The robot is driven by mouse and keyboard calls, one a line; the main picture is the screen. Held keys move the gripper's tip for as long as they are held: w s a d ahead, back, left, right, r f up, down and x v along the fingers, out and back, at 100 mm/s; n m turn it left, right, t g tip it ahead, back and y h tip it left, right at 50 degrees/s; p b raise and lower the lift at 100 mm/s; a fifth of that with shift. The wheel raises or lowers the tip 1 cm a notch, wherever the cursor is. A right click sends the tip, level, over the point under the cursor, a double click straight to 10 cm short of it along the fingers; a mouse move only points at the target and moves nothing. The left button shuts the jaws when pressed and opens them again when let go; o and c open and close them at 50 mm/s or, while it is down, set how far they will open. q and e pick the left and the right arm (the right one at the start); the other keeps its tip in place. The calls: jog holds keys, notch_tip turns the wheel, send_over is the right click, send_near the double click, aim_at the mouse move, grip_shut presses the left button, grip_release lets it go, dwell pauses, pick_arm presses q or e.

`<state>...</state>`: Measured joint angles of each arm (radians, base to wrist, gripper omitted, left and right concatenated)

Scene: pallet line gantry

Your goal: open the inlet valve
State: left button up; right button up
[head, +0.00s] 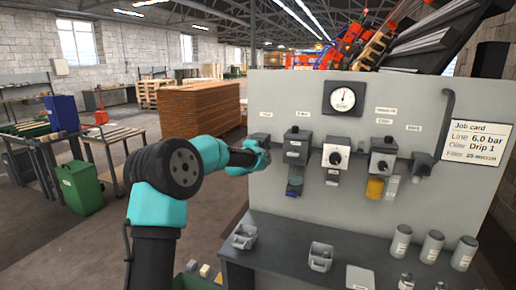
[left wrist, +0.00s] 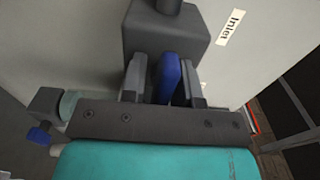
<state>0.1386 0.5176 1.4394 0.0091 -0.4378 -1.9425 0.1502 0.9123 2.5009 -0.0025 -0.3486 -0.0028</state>
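The inlet valve is a grey block (left wrist: 165,35) with a blue handle (left wrist: 166,78), under a label reading "Inlet" (left wrist: 230,27) in the left wrist view. My left gripper (left wrist: 163,80) has one finger on each side of the blue handle. A narrow gap shows between the left finger and the handle; the right finger lies very close to it. In the head view my left gripper (head: 258,157) is at the left end of the grey panel (head: 300,85) and hides most of the valve. My right gripper is not in view.
A gauge (head: 342,98), a filter bowl (head: 295,178), a regulator knob (head: 335,157) and an oiler with yellow fluid (head: 375,188) are on the panel right of the valve. A job card (head: 477,142) hangs farther right. Bins and several canisters stand on the shelf (head: 275,238) below.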

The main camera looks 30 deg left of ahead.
pick_arm(q)
jog(key=shift+o, duration=1)
jog(key=shift+s, duration=0.1)
jog(key=s+d, duration=0.2)
jog(key=s, duration=1.5)
jog(key=shift+d, duration=0.35)
